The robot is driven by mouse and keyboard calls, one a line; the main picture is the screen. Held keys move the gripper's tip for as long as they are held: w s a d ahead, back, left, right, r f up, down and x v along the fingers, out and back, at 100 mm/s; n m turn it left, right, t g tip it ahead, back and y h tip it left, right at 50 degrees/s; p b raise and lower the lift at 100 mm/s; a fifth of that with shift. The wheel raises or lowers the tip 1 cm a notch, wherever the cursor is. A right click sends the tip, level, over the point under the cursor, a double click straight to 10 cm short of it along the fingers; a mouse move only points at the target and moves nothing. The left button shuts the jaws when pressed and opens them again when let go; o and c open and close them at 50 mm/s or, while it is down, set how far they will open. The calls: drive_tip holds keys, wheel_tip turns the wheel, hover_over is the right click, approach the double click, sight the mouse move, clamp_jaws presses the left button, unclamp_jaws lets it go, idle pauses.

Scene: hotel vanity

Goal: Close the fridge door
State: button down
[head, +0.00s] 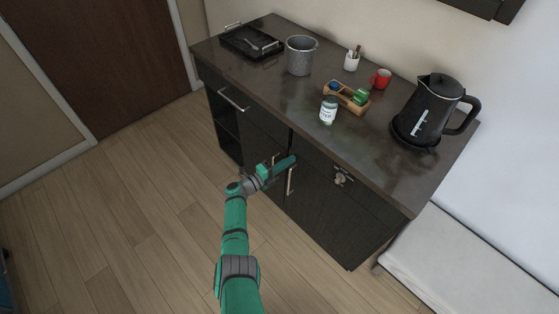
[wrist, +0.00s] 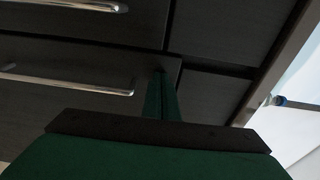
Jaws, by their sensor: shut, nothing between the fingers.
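The dark cabinet front under the counter has two door panels with upright metal handles. The right door (head: 318,207) looks flush with the front, with no clear gap; the left door (head: 262,147) is partly hidden behind my gripper. No marking shows which one is the fridge door. My gripper (head: 291,160) is shut and empty, at the upper part of the doors near their handles. In the wrist view its closed fingers (wrist: 160,93) point at the dark panels near a seam, beside a long metal handle (wrist: 75,84). Whether the fingertips touch a panel cannot be told.
The countertop (head: 290,105) holds a kettle (head: 432,112), a white-labelled jar (head: 328,111), a wooden caddy (head: 347,97), a red mug (head: 381,79), a bucket (head: 300,56) and a black tray (head: 250,42). A white bench (head: 470,262) stands at right. The wooden floor (head: 130,220) is clear.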

drive_tip(key=v, duration=1)
drive_tip(key=shift+s+a, duration=0.15)
drive_tip(key=shift+a, duration=0.25)
drive_tip(key=s+d+r+n+t, duration=0.15)
drive_tip(key=d+n+t, duration=0.25)
drive_tip(key=d, duration=0.9)
drive_tip(key=s+d+r+n+t+y, duration=0.2)
drive_tip(key=s+d+n+t+y, duration=0.25)
drive_tip(key=s+d+n, duration=0.45)
drive_tip(key=s+a+r+n+g+y, duration=0.15)
drive_tip(key=s+n+y, duration=0.3)
drive_tip(key=s, duration=0.65)
drive_tip(key=s+r+n+y, duration=0.35)
drive_tip(key=s+n, duration=0.25)
drive_tip(key=s, duration=0.5)
drive_tip(key=s+a+r+n+g, duration=0.1)
drive_tip(key=s+a+r+g, duration=0.1)
drive_tip(key=s, duration=0.5)
drive_tip(key=s+a+r+n+g, duration=0.2)
drive_tip(key=s+a+r, duration=0.2)
drive_tip(key=s+r, duration=0.2)
drive_tip(key=shift+s+a+r, duration=0.2)
drive_tip(key=shift+s+a, duration=0.05)
drive_tip(key=shift+s, duration=0.3)
